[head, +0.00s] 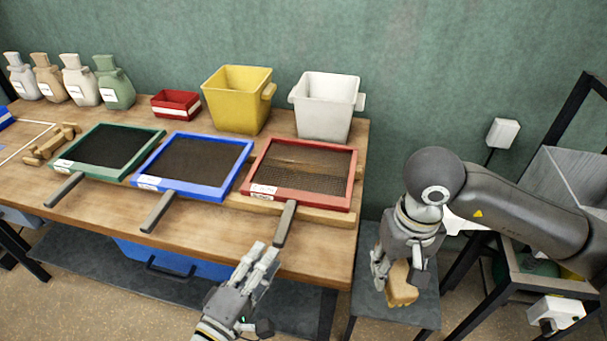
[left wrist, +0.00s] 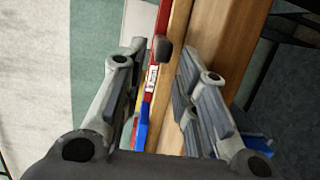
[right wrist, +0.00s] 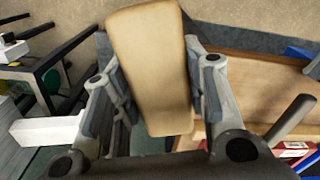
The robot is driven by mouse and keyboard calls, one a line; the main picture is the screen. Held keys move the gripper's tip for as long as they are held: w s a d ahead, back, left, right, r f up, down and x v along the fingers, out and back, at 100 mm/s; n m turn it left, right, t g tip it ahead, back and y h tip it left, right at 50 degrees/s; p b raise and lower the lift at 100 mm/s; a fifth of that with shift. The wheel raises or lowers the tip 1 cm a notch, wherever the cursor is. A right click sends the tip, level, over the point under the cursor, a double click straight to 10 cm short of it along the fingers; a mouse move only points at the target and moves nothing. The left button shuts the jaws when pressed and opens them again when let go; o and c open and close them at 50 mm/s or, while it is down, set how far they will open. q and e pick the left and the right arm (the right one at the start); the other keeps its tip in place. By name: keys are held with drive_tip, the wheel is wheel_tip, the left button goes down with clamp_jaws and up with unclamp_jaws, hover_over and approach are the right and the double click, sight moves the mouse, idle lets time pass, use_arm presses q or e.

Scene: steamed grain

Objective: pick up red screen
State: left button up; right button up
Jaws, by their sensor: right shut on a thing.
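The red screen (head: 351,196) is a red-framed mesh lying at the right of the table, with a grey handle (head: 285,223) reaching over the front edge. My left gripper (head: 262,258) is in front of that handle, open and empty. In the left wrist view its fingers (left wrist: 160,85) stand wide apart, and the handle's rounded end (left wrist: 164,50) shows beyond and between them. My right gripper (head: 397,268) is shut on a tan block (head: 403,287), right of the table. The block also shows in the right wrist view (right wrist: 150,65).
A blue screen (head: 183,190) and a green screen (head: 80,167) lie to the left on the wooden table (head: 230,260). Yellow (head: 235,110) and white (head: 322,120) bins and a small red box (head: 176,104) stand behind. A low dark stool (head: 415,312) is under my right gripper.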

sight(293, 218)
use_arm(q)
drive_tip(key=p+x, duration=0.1)
drive_tip(key=x, duration=1)
drive_tip(key=shift+w+d+f, duration=0.15)
drive_tip(key=shift+w+d, duration=0.05)
drive_tip(key=shift+c, duration=0.3)
drive_tip(key=shift+s, duration=0.1)
clamp_jaws()
